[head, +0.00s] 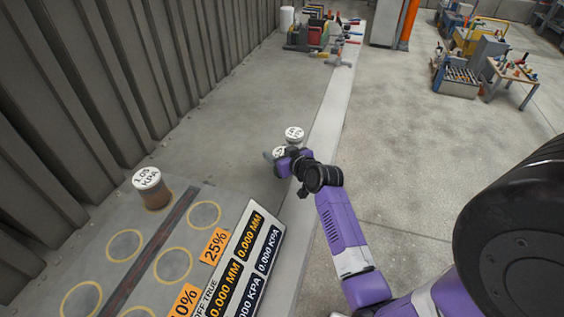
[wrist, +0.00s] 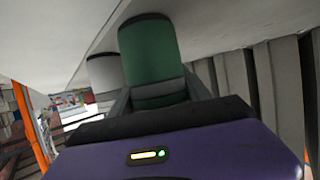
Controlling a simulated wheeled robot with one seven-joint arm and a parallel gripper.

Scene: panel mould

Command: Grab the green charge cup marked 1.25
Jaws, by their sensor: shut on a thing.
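The green charge cup (wrist: 150,52) stands large in the middle of the wrist view, between the two fingers of my gripper (wrist: 158,88). My gripper is shut on it, around its lower part as pictured. Its mark does not show in the wrist view. In the head view my gripper (head: 276,155) is at the far end of my purple arm, at a white-topped cup (head: 279,151) whose label is too small to read. A pale grey cup (wrist: 103,75) is just left of the green one in the wrist view.
Another white-topped cup (head: 294,133) is just beyond my gripper. A brown cup marked 1.05 KPA (head: 148,180) stands at left by yellow rings on the grey panel (head: 150,225). A readout board (head: 245,265) is at the front.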

